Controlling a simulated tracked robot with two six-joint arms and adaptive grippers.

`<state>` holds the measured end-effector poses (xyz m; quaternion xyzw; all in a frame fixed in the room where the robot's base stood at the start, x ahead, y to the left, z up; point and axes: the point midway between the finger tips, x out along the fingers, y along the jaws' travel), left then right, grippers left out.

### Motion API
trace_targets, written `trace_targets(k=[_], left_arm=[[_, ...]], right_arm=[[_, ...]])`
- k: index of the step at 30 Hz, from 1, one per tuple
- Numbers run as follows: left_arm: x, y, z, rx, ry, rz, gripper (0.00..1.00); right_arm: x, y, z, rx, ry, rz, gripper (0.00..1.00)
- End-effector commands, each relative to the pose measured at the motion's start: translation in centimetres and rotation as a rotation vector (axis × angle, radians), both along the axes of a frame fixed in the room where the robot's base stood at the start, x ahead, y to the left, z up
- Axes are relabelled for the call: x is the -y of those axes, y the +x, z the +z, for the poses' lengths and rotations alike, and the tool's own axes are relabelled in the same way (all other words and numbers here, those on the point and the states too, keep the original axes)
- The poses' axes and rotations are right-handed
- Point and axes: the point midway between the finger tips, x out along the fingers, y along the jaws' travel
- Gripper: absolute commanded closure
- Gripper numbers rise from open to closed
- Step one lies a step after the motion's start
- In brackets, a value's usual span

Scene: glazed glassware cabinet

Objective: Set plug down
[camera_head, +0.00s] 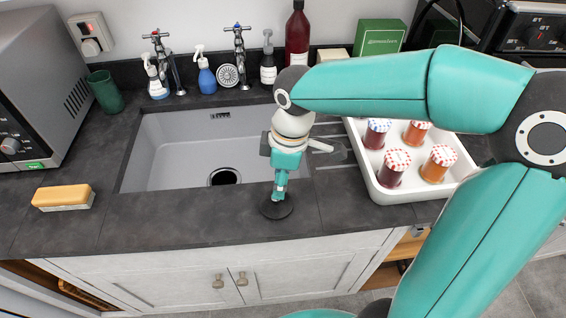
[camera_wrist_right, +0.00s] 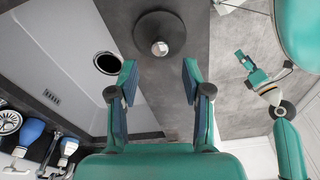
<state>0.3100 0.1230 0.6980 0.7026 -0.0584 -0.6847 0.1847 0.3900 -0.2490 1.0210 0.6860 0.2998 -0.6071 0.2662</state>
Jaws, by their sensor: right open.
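The plug (camera_head: 277,208) is a black disc lying on the dark worktop strip in front of the sink. In the right wrist view the plug (camera_wrist_right: 159,22) shows its metal knob facing the camera, beyond and between the fingertips. My right gripper (camera_head: 279,187) points down over the plug. In its wrist view the right gripper (camera_wrist_right: 158,75) is open, with a clear gap between its fingers and nothing held. My left gripper (camera_wrist_right: 242,58) shows small at the right of the wrist view, away from the worktop; its jaws are too small to read.
The grey sink (camera_head: 165,150) has an open drain hole (camera_head: 224,177). A white tray (camera_head: 398,196) with several lidded jars stands at the right. Taps and bottles line the back. The front worktop left of the plug is clear.

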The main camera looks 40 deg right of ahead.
Motion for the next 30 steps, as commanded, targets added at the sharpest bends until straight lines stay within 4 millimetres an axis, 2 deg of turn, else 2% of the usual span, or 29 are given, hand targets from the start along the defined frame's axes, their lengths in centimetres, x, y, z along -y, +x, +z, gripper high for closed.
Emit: trace_targets(k=[3, 10, 30], left_arm=[[0.0, 0.0, 0.1, 0.000, 0.000, 0.000, 0.24], [0.0, 0.0, 0.1, 0.000, 0.000, 0.000, 0.24], [0.0, 0.0, 0.1, 0.000, 0.000, 0.000, 0.24]], right_arm=[[0.2, -0.1, 2.4, 0.006, 0.002, 0.000, 0.51], [0.4, -0.4, 4.7, 0.001, 0.001, 0.000, 0.51], [0.5, -0.5, 5.0, -0.001, 0.001, -0.002, 0.51]])
